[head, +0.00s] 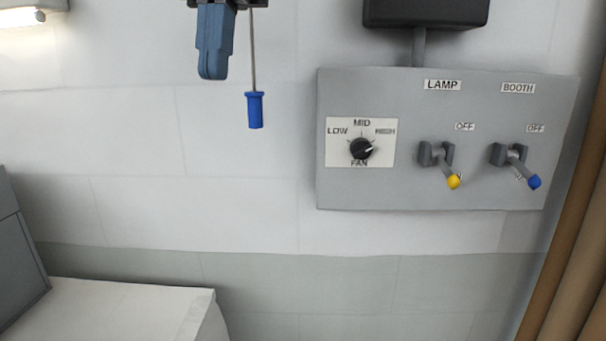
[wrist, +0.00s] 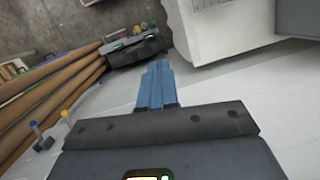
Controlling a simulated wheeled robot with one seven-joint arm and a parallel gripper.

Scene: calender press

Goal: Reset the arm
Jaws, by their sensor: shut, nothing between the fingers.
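My gripper (head: 212,74) hangs at the top of the head view, left of the grey control panel (head: 450,190) and apart from it. Its blue fingers are together with nothing between them. They also show together in the middle of the wrist view (wrist: 158,68). The rest of my arm is mostly out of the head view. A thin rod with a blue handle (head: 255,110) hangs just right of my gripper; its upper end is hidden at the top edge.
The panel has a fan knob (head: 361,149), a yellow-tipped lamp lever (head: 453,181) and a blue-tipped booth lever (head: 534,182). Brown rolls (head: 577,250) stand at the right edge. A white block (head: 120,310) is at lower left. The wall between is clear.

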